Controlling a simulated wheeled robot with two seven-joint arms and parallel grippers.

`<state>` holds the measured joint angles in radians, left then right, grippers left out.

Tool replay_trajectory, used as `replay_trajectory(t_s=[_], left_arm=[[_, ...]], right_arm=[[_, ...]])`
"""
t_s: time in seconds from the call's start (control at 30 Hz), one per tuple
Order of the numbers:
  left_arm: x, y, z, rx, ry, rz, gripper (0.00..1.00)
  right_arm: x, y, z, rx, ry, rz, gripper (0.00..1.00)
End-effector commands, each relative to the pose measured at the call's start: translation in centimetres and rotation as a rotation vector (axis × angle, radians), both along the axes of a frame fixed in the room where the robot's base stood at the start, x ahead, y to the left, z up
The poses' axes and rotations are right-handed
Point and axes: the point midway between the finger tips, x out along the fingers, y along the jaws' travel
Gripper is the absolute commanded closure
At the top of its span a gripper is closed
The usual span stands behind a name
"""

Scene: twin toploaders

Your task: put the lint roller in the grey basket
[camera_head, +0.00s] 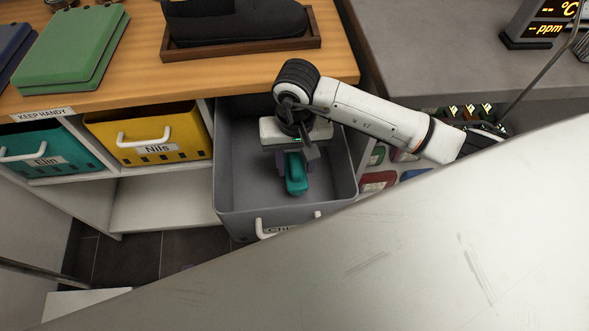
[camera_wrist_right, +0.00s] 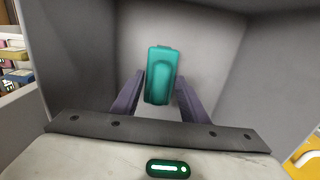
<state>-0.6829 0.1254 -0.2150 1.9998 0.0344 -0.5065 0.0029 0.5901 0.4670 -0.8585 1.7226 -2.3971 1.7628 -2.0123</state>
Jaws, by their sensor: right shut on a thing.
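The grey basket (camera_head: 228,180) is an open bin pulled out below the wooden top, with a white handle and a partly hidden label on its front. My right gripper (camera_head: 294,176) points down into its opening and is shut on a teal, elongated object (camera_head: 297,182), which I take for the lint roller. In the right wrist view the teal object (camera_wrist_right: 160,68) lies between the two purple-grey fingers (camera_wrist_right: 159,88), with grey basket walls (camera_wrist_right: 235,70) around it. I cannot tell whether it touches the basket floor. My left gripper is not in view.
A yellow basket (camera_head: 110,135) labelled Nils and a teal basket (camera_head: 60,165) stand to the left. A wooden tray (camera_head: 310,42) with dark shoes and green folded items (camera_head: 75,45) lie above. A pale scratched surface (camera_head: 400,250) covers the lower right.

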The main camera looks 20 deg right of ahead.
Motion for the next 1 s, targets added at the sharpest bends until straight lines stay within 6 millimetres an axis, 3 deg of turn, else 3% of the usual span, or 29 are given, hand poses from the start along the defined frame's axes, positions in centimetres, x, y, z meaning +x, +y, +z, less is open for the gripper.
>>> replay_trajectory(t_s=[0.27,0.63,0.67,0.73,0.77,1.0], left_arm=[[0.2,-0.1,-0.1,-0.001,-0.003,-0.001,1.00],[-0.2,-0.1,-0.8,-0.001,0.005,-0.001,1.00],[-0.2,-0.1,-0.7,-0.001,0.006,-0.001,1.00],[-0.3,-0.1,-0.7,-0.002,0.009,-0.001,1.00],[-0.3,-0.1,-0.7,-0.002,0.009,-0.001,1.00],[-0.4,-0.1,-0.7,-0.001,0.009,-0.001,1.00]], right_arm=[[-0.1,0.1,-3.5,0.001,0.003,0.000,0.88],[0.0,0.0,-4.0,0.000,-0.001,0.002,0.88],[0.0,0.0,-3.9,0.000,0.000,0.002,0.57],[0.0,0.0,-3.9,0.000,0.000,0.002,0.45],[0.0,0.0,-3.9,0.000,0.000,0.002,0.41],[0.0,0.0,-3.9,0.000,0.001,0.002,0.41]])
